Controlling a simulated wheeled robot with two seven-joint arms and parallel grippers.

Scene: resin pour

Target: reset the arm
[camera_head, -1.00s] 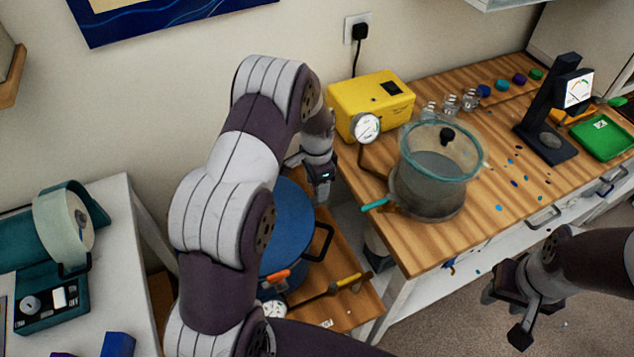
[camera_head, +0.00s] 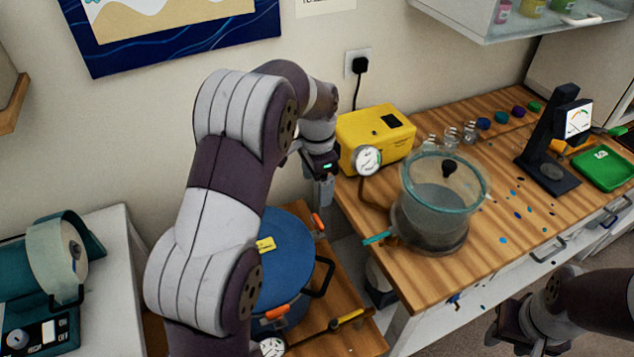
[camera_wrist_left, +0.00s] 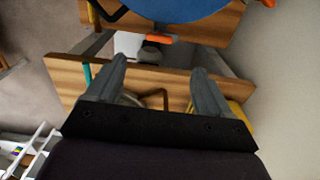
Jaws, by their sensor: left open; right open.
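My left arm rises from the bottom left of the head view and bends over a blue round pot. My left gripper (camera_head: 322,188) points down beside the left edge of the wooden worktop, partly hidden by its own wrist. In the left wrist view its two fingers (camera_wrist_left: 158,85) stand wide apart with nothing between them.
The blue pot (camera_head: 286,262) with orange clips stands on a low wooden shelf. A clear vacuum chamber (camera_head: 435,205), a yellow pump (camera_head: 378,135), a black stand (camera_head: 548,150) and a green tray (camera_head: 606,170) are on the worktop (camera_head: 465,262). A teal machine (camera_head: 40,270) is at left.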

